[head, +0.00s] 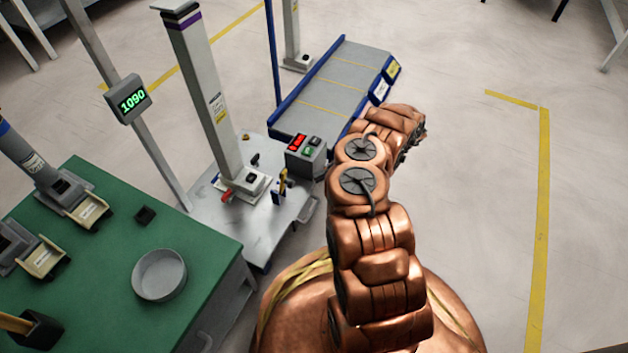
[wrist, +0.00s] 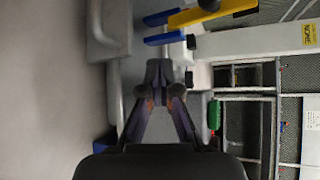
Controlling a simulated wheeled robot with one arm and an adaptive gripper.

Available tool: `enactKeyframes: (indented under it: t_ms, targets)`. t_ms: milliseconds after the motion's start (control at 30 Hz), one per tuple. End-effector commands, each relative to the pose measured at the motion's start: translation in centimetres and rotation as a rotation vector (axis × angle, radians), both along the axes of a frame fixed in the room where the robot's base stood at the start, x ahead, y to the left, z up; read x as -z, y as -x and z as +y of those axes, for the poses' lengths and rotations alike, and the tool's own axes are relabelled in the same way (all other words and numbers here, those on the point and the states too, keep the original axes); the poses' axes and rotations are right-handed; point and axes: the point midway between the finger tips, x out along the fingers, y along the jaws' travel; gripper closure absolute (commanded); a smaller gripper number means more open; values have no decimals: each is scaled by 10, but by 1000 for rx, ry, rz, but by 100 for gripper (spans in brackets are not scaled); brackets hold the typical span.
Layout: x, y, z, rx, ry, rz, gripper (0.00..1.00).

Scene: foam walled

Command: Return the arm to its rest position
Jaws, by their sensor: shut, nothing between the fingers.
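My copper-coloured arm (head: 378,250) rises from the bottom of the head view and reaches up over the floor, with its far end beside the grey control box. Its fingers cannot be made out clearly in the head view. In the wrist view my gripper (wrist: 160,82) points up the picture, with its two dark fingers drawn together at the tips. It is shut and empty. Grey machine parts and blue and yellow handles lie beyond the fingertips, and I cannot tell how far away they are.
A control box (head: 307,153) with red and green buttons stands close left of my arm. A grey column (head: 203,85) rises from a metal plate behind. A green table (head: 100,270) bears a round grey dish (head: 159,275). Open floor (head: 470,190) lies right.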

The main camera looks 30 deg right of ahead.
Motion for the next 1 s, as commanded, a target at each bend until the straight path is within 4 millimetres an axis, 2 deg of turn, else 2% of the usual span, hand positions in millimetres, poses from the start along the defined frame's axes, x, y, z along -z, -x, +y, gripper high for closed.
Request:
enactKeyframes:
  t_ms: [567, 667, 767, 867, 1000]
  targets:
    - [0, 0, -3, 1, -1, -1, 100]
    - [-7, -2, 0, -4, -3, -3, 100]
    - [-29, -9, 9, -20, -7, -5, 100]
    - [-65, -19, 24, -47, -12, -6, 100]
    - [-124, -31, 52, -105, -19, -4, 100]
